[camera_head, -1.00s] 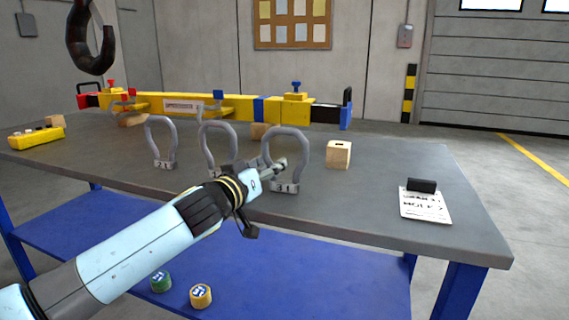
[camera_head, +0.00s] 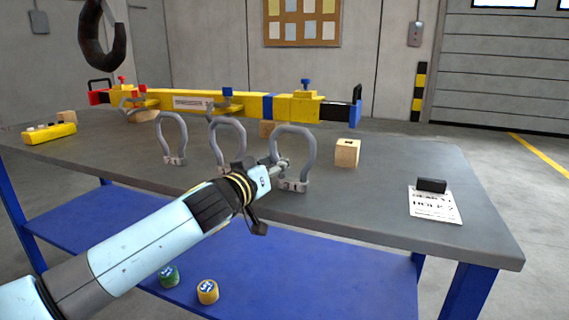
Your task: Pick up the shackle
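Three grey bow shackles stand upright in a row on the grey workbench (camera_head: 420,180): a left one (camera_head: 172,138), a middle one (camera_head: 228,146) and a right one (camera_head: 293,150). Each has a small label at its base. My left gripper (camera_head: 281,164) reaches in from the lower left, with its tip at the opening of the right shackle, overlapping its left leg. I cannot tell whether it touches the shackle or whether the fingers are open or shut. My arm partly covers the base of the middle shackle. My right gripper is not in view.
A yellow lifting beam (camera_head: 190,102) lies along the back of the bench on wooden blocks. A wooden block (camera_head: 347,153) and a paper card (camera_head: 435,205) lie to the right. A dark hook (camera_head: 103,40) hangs at upper left. A yellow remote (camera_head: 49,133) lies at left.

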